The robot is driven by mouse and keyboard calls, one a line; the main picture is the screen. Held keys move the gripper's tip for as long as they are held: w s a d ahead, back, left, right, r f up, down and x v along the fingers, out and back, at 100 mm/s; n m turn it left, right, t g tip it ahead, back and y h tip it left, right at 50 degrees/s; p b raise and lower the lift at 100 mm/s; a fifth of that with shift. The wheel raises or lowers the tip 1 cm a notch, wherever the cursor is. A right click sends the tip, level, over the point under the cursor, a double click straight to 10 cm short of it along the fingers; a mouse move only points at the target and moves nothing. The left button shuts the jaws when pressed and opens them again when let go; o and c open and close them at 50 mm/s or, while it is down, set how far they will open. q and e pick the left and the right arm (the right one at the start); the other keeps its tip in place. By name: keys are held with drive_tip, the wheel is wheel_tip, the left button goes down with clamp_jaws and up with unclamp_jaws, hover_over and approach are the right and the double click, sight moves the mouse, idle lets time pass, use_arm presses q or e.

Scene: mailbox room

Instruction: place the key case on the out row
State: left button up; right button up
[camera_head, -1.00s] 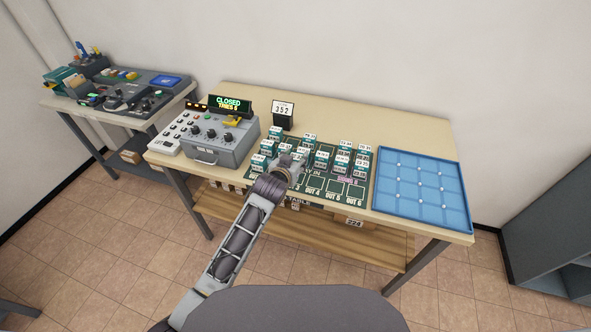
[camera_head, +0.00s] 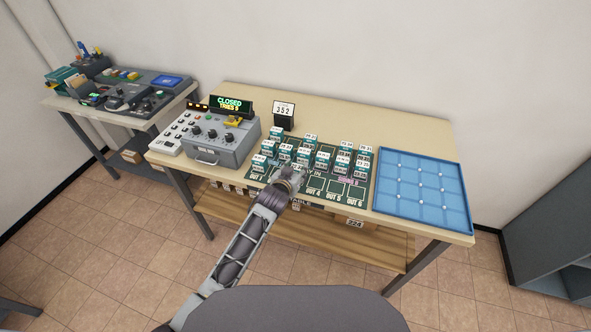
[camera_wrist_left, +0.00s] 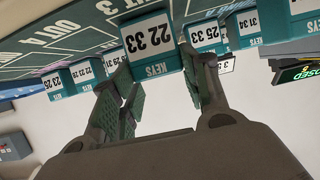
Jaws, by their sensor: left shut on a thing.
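A teal key case with a white label reading 22 33 (camera_wrist_left: 150,38) sits between the fingers of my left gripper (camera_wrist_left: 158,82) in the wrist view. The left gripper is shut on it; in the head view the gripper (camera_head: 290,176) is over the front part of the dark green mat (camera_head: 322,184) and mostly hides the case. The out row is the front line of outlined squares, with OUT 4 (camera_head: 313,191), OUT 5 and OUT 6 legible; the gripper covers squares left of them. I cannot tell whether the case touches the mat. My right gripper is not in view.
Several other labelled key cases (camera_head: 322,158) stand in rows behind the gripper. A grey box with dials (camera_head: 218,150) is left of the mat, a blue compartment tray (camera_head: 465,205) right of it. A 352 sign (camera_head: 283,112) stands behind. OUT 4 to OUT 6 look empty.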

use_arm(q)
drive_tip(key=shift+f, duration=0.1)
idle(0.3)
drive_tip(key=o, duration=1.1)
drive_tip(key=shift+c, duration=0.2)
drive_tip(key=v, duration=1.2)
idle(0.4)
